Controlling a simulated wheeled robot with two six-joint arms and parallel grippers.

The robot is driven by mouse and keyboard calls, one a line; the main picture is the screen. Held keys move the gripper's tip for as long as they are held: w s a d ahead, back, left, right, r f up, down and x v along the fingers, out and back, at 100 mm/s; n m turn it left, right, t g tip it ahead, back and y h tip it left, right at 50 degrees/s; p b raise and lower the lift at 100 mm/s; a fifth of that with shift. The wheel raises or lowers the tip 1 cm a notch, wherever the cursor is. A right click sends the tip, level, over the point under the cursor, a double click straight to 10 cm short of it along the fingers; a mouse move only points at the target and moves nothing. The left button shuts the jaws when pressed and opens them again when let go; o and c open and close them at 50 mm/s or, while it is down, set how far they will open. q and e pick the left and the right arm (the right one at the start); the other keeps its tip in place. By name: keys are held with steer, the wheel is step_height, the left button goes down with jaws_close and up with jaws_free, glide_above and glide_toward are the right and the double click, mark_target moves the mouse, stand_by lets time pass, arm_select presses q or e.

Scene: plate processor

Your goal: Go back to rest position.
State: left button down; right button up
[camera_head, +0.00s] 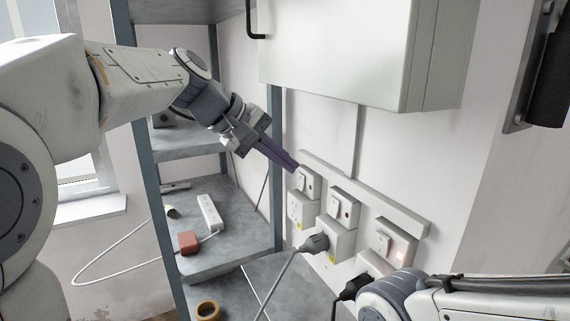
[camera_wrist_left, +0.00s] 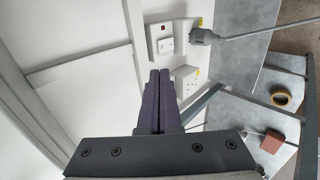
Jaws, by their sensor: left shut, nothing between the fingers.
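My left gripper (camera_head: 294,166) reaches in from the left with its dark purple fingers pressed together and empty. In the head view its tips are in front of or against the leftmost wall switch (camera_head: 307,181); I cannot tell whether they touch. The left wrist view shows the shut fingers (camera_wrist_left: 160,73) pointing toward the wall, with a switch (camera_wrist_left: 167,44) and a socket (camera_wrist_left: 186,80) beyond. My right arm comes in at the lower right of the head view, but its gripper does not show.
A grey plug (camera_head: 315,243) sits in the middle socket. A white cabinet (camera_head: 340,50) hangs above the switches. A shelf rack (camera_head: 235,262) at left holds a power strip (camera_head: 209,213) and a red block (camera_head: 188,241). A tape roll (camera_head: 208,310) lies below.

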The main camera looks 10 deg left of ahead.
arm_select(q)
steer(key=shift+a, duration=0.1)
steer(key=s+d+f+m+g+y+b, duration=0.1)
steer(key=s+d+f+m+g+y, duration=0.2)
steer(key=s+f, duration=0.5)
steer(key=s+d+f+m+g+b, duration=0.15)
steer(key=s+d+f+m, duration=0.25)
steer(key=s+f, duration=0.45)
steer(key=s+a+f+m+g+y+b, duration=0.1)
steer(key=s+a+f+m+y, duration=0.2)
steer(key=s+f+m, duration=0.4)
steer(key=s+f, duration=0.3)
steer(key=f, duration=0.3)
steer(key=shift+s+a+m+y+b, duration=0.3)
steer(key=shift+s+a+b, duration=0.05)
steer(key=shift+s, duration=0.05)
